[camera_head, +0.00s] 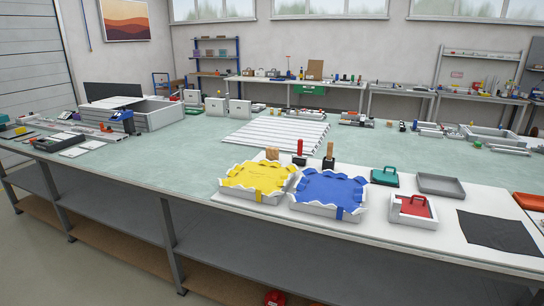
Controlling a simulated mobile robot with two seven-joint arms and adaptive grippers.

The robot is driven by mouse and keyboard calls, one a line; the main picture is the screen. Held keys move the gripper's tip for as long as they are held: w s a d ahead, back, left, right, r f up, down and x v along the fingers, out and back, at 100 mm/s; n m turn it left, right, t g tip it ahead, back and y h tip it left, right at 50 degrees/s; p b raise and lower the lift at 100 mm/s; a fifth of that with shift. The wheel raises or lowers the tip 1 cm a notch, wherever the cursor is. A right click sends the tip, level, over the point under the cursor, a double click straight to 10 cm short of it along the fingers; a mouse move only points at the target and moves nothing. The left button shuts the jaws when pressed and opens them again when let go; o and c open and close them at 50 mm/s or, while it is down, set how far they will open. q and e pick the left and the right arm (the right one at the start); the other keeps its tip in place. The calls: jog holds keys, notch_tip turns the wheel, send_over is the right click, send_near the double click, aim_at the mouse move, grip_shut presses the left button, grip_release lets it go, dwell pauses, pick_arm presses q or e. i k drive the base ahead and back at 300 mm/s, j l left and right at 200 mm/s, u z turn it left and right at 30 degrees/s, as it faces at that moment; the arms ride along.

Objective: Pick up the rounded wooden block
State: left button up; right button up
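A small light-brown wooden piece (272,154) with a rounded top stands just behind the yellow-covered white tray (256,176) at the middle of the workbench. Its lower part is hidden by that tray. Another small brown wooden piece (329,149) stands upright on a dark base behind the blue-covered tray (330,187). At this size I cannot tell for sure which of them is the rounded wooden block. Neither of my grippers shows in the head view.
A red-handled item (299,147) stands between the wooden pieces. A teal case (385,176), a grey tray (441,186), a white box with a red handle (414,208) and a dark cloth (498,233) lie to the right. The green bench top (170,165) is clear left of the trays.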

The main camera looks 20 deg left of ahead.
aim_at(272, 153)
jog(key=i+j+z, duration=0.15)
jog(key=j, duration=0.15)
jog(key=i+j+z, duration=0.15)
jog(key=j, duration=0.2)
jog(key=i+j+z, duration=0.15)
jog(key=j, duration=0.15)
jog(key=i+j+z, duration=0.15)
jog(key=j, duration=0.2)
jog(key=k, duration=0.05)
